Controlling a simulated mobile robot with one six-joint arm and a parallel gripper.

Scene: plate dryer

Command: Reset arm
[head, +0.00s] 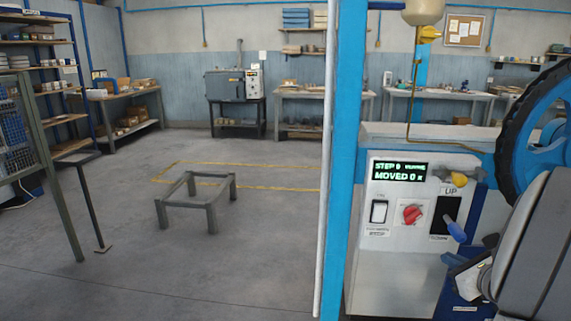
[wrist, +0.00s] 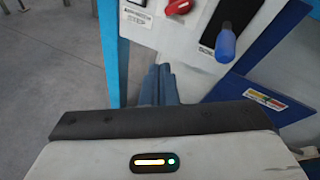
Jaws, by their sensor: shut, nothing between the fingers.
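My arm (head: 530,240) comes in from the right edge in the head view, grey and folded in front of the machine. My gripper (head: 451,260) is low in front of the control panel (head: 400,270). In the wrist view its two blue fingers (wrist: 160,75) lie together, shut and empty, below the panel's lower edge. The lever with a blue handle (head: 455,232) is just above the gripper and apart from it; the handle also shows in the wrist view (wrist: 226,42). It points down, toward the DOWN label.
The panel carries a green-lit display (head: 400,172), a white rocker switch (head: 379,211) and a red knob (head: 412,214). A blue post (head: 345,160) stands left of it and a large blue wheel (head: 540,130) right. Open floor with a low metal frame (head: 196,187) lies left.

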